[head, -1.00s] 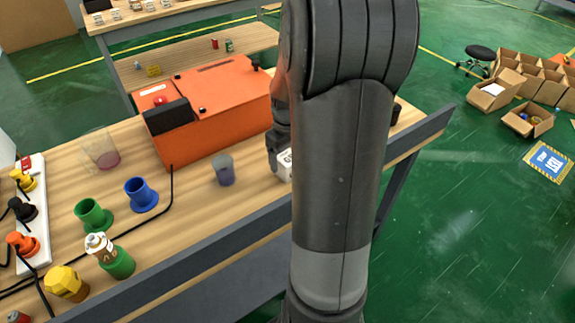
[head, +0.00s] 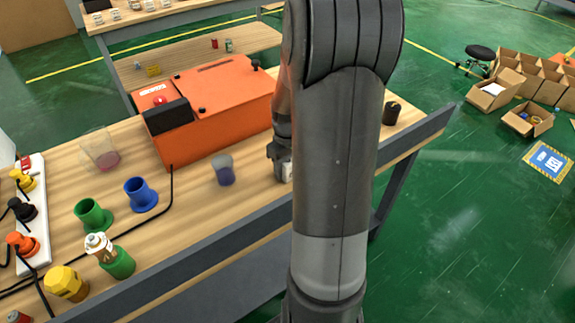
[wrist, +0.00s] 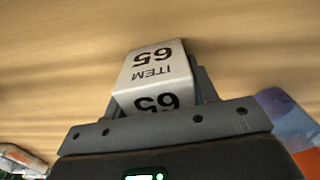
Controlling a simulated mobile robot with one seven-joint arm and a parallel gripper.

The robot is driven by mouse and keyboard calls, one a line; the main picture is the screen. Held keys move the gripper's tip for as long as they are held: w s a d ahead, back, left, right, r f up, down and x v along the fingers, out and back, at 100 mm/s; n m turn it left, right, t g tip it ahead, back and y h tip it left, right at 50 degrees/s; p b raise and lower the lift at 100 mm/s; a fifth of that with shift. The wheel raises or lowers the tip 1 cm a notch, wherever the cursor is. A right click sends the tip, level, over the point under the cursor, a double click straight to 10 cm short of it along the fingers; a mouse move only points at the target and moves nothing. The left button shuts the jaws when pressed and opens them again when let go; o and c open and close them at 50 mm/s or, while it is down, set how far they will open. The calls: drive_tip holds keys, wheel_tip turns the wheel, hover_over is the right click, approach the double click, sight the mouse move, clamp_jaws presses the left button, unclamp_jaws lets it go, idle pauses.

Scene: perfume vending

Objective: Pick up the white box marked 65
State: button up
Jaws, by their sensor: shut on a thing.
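The white box (wrist: 152,68) bears the black words "ITEM 65" on two faces, upside down in the wrist view. It sits between the fingers of my gripper (wrist: 155,92), which is shut on it. In the head view a small part of the white box (head: 287,172) shows beside my gripper (head: 279,160), over the wooden table. My arm hides the rest of it there. I cannot tell whether the box touches the table top.
An orange machine (head: 222,112) stands behind on the table (head: 200,210). Blue (head: 140,194) and green (head: 92,216) holders stand further left. A black cylinder (head: 391,113) is to the right.

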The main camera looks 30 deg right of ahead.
drive_tip(key=shift+c, duration=1.4)
drive_tip(key=shift+r, duration=0.1)
